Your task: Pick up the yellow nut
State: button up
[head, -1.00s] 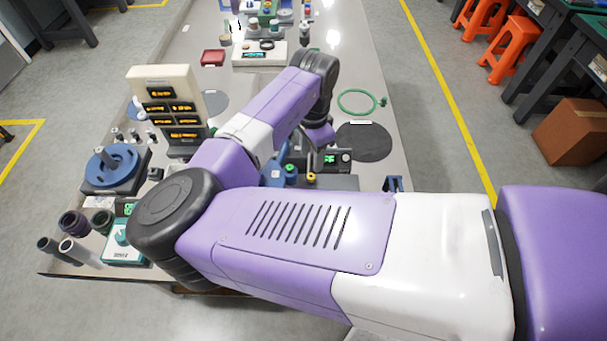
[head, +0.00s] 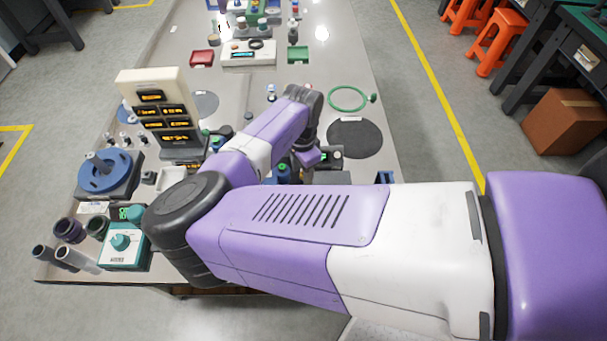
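I cannot make out the yellow nut in the head view; my own arm covers much of the near part of the bench. My arm reaches over the bench (head: 372,80), and its purple wrist points down beside a dark device with a small lit display (head: 337,154). My gripper is below that wrist, and its fingers are too hidden to tell whether they are open or hold anything. A small blue part with a green top (head: 283,170) stands just left of the wrist.
A cream display panel (head: 158,90) and a blue round fixture (head: 104,172) stand at left. A black disc (head: 354,138) and green ring (head: 348,98) lie at right. A teal-topped box (head: 122,248) and tubes are at front left. The bench's far middle has free room.

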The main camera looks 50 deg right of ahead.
grip_shut()
